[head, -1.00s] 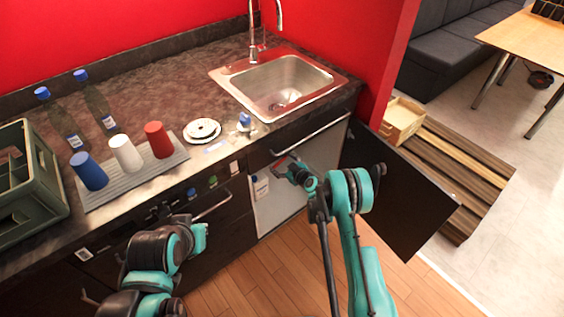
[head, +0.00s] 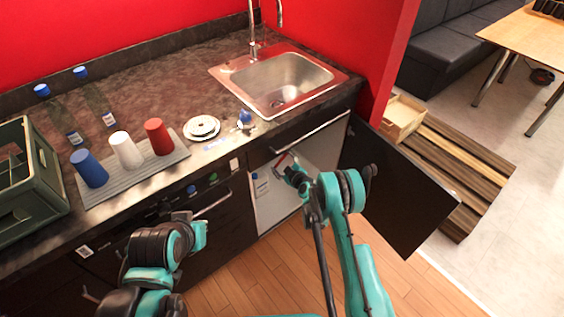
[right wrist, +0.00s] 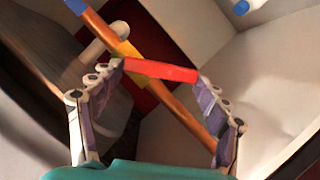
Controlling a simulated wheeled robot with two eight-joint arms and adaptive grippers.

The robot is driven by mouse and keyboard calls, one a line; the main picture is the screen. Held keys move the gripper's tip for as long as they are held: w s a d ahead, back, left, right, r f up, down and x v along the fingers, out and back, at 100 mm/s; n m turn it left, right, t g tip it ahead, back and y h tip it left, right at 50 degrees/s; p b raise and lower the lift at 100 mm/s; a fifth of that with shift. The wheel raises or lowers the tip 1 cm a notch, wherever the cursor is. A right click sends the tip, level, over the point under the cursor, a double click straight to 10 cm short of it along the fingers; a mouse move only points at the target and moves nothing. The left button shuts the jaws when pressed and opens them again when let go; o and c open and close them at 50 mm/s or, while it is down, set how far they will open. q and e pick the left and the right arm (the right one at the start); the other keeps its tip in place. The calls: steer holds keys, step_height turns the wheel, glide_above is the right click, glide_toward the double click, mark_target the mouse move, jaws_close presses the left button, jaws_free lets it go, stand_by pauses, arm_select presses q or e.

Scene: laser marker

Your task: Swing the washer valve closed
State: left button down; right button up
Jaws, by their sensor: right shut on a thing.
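The washer valve shows in the right wrist view as a red lever (right wrist: 160,70) beside a yellow fitting (right wrist: 127,50) on a copper pipe (right wrist: 185,122). The pipe runs diagonally, with a blue part at its upper left end. My right gripper (right wrist: 162,73) is shut on the red lever, one finger at each end of it. In the head view my right gripper (head: 284,165) reaches into the open cabinet under the sink, and a small bit of red shows at its tips. My left arm (head: 160,250) is low in front of the counter. Its fingers are not clear.
The open dark cabinet door (head: 400,195) stands to the right of my right arm. The sink (head: 280,85) is above. Cups stand on a grey mat (head: 135,180), with a green crate (head: 40,195) at left. The wooden floor in front is clear.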

steer(key=o, duration=1.7)
steer(key=shift+w+a, duration=0.1)
